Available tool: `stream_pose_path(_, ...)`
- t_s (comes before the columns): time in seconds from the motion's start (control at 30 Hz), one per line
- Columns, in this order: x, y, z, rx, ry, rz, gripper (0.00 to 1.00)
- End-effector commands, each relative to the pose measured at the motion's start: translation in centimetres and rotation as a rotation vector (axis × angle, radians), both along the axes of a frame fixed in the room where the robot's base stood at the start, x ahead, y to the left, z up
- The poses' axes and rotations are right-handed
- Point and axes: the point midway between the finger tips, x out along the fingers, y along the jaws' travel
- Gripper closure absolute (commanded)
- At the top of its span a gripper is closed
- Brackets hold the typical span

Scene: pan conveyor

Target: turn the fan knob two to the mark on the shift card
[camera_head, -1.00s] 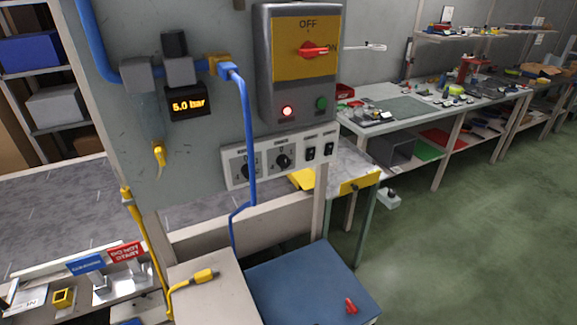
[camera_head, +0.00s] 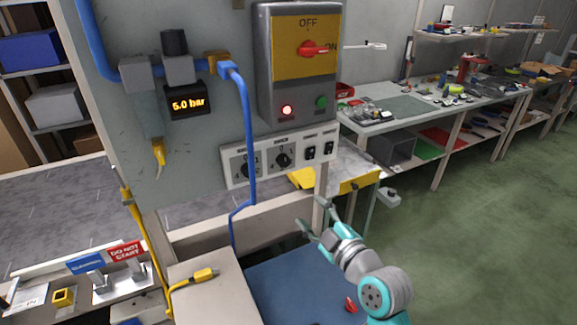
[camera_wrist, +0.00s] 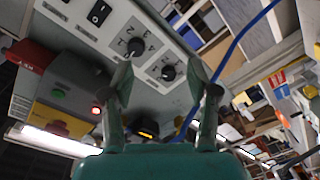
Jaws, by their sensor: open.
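Two black knobs sit on a white control panel (camera_head: 228,180) under the grey switch box. The right knob (camera_head: 283,160) is beside the rocker switches; the left knob (camera_head: 246,170) is partly behind a blue hose. Their labels are too small to read, so I cannot tell which is fan knob two. In the wrist view, the switch-side knob (camera_wrist: 135,46) and the other knob (camera_wrist: 168,72) show beyond my fingers. My gripper (camera_head: 311,213) is open and empty, below and right of the panel, apart from it. I cannot identify the shift card for certain.
The blue hose (camera_head: 250,130) hangs down across the panel. Two rocker switches (camera_head: 319,151) are right of the knobs. Above is the box with a red rotary handle (camera_head: 313,49) and a lit red lamp (camera_head: 287,110). A blue surface (camera_head: 275,285) lies below my arm.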

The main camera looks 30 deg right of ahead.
Motion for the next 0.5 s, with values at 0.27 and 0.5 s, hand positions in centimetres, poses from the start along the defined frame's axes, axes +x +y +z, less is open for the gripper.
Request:
stream_pose_path(0.27, 2.4, -1.3, 5.1, -0.142, -0.042, 0.045, 0.41)
stream_pose_path(0.5, 4.0, -1.2, 5.5, -0.156, -0.044, 0.052, 0.41)
